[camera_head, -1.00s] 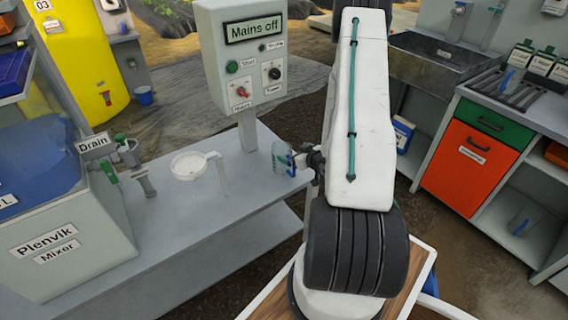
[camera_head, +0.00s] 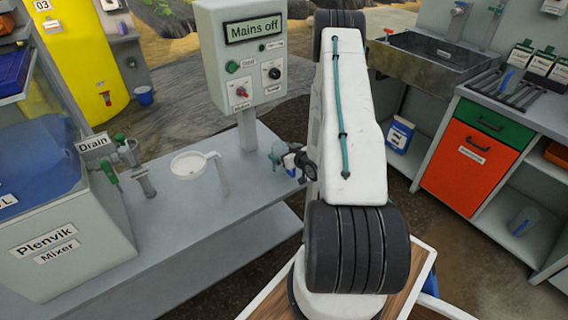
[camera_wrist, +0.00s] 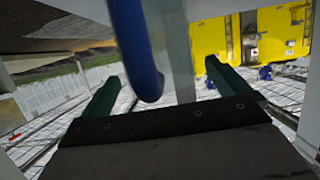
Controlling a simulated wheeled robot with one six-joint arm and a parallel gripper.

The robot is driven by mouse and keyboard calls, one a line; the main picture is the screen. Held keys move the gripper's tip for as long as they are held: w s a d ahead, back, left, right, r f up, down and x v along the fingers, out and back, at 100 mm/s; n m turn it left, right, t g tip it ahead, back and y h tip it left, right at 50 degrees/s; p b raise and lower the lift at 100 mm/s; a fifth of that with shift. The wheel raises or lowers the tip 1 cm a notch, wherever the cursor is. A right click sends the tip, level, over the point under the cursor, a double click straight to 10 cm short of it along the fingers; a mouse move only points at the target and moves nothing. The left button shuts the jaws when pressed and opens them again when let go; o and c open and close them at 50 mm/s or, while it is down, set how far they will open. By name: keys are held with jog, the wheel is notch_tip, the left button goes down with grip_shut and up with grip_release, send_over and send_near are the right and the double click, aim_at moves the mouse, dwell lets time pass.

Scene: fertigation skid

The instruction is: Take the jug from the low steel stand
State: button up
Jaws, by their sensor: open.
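My gripper (camera_head: 282,158) is at the right end of the long grey steel bench (camera_head: 190,238), below the control box. In the wrist view its two green fingers (camera_wrist: 163,88) are apart. A thick blue curved handle (camera_wrist: 137,50) shows between them, nearer the left finger, with pale translucent surfaces around it. It looks like the jug's handle. The jug's body is hard to make out in the head view, partly hidden by my wrist. I cannot tell whether the fingers touch the handle, or which surface is the low steel stand.
A white strainer (camera_head: 188,165) lies on the bench. The "Mains off" control box (camera_head: 243,55) stands on a post behind. Other blue-handled clear jugs are on the right counter's rack (camera_head: 507,80) and lower shelf (camera_head: 521,222). A sink (camera_head: 436,60) is at back right.

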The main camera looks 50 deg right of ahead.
jog(key=c, duration=1.3)
jog(key=shift+r, duration=0.15)
